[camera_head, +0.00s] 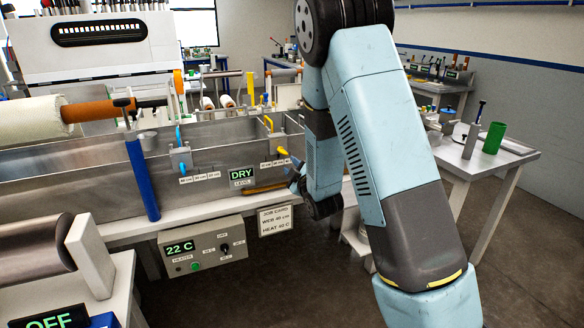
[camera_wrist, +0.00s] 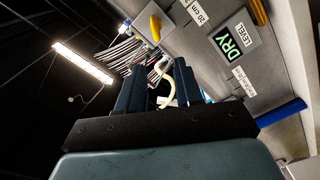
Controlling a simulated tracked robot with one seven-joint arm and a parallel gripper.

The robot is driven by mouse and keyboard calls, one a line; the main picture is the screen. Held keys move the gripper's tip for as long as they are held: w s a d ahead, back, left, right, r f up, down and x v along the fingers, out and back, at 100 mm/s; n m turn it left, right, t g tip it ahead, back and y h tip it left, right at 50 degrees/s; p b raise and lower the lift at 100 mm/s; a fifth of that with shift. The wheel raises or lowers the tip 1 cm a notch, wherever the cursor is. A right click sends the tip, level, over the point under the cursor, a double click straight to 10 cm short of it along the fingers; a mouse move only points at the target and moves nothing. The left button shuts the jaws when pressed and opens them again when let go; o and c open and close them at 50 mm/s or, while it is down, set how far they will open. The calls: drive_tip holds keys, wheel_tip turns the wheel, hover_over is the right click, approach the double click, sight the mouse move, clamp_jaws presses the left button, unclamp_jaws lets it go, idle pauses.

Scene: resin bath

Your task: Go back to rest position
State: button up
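My gripper (camera_head: 293,178) is at the front wall of the metal resin bath (camera_head: 100,190), right of the green DRY level display (camera_head: 242,174). The arm reaches down to it from the upper right and hides part of the bath's right end. In the wrist view my gripper (camera_wrist: 158,76) shows two dark fingers standing apart. A pale yellow curved thing (camera_wrist: 166,80) shows in the gap; I see no finger closed on it. The DRY display (camera_wrist: 228,41) and a yellow handle (camera_wrist: 155,28) on the bath wall are beyond the fingers.
A heater box (camera_head: 203,246) reading 22 C and a job card (camera_head: 275,220) hang below the bath. A white side table (camera_head: 470,160) with a green cup (camera_head: 494,138) is at right. Floor (camera_head: 300,275) in front is open.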

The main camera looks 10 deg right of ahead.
drive_tip(key=shift+d, duration=0.15)
drive_tip(key=s+d+r+m+g+h, duration=0.4)
drive_tip(key=s+d+r+m+g, duration=0.3)
drive_tip(key=s+r, duration=0.5)
drive_tip(key=s+d+r+m+g, duration=0.1)
drive_tip(key=s+r+m, duration=0.1)
drive_tip(key=s, duration=0.7)
drive_tip(key=s+d+r+m+g, duration=0.1)
drive_tip(key=s+r+m+g, duration=0.1)
drive_tip(key=s, duration=0.7)
drive_tip(key=s+d+r+m+g, duration=0.1)
drive_tip(key=s+r+m, duration=0.1)
drive_tip(key=s, duration=0.7)
drive_tip(key=shift+d+r+m+g, duration=0.25)
drive_tip(key=shift+m+g, duration=0.15)
drive_tip(key=shift+m, duration=0.1)
